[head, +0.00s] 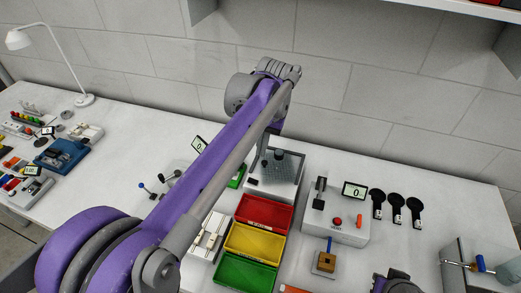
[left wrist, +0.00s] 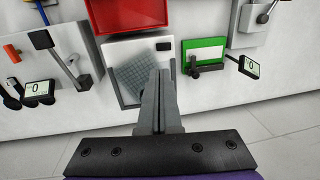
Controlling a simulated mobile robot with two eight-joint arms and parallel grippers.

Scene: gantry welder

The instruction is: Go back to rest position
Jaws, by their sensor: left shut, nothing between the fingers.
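My left arm (head: 205,150) crosses the head view from lower left up to the back of the table. My left gripper (head: 262,163) points down over a white unit with a grey gridded plate (head: 285,170). In the left wrist view, my left gripper (left wrist: 160,75) has its fingers together with nothing between them, in front of the gridded plate (left wrist: 135,75). I cannot tell the exact gap between fingertips and plate. A dark grey part (head: 395,282) at the bottom edge of the head view may be my right wrist; no right fingers show.
Red (head: 264,213), yellow (head: 253,241) and green (head: 244,272) bins stand in front of the gridded unit. A white unit with a display (head: 355,190) is to the right. A white lamp (head: 60,60) stands at back left. The wall (head: 370,110) is close behind.

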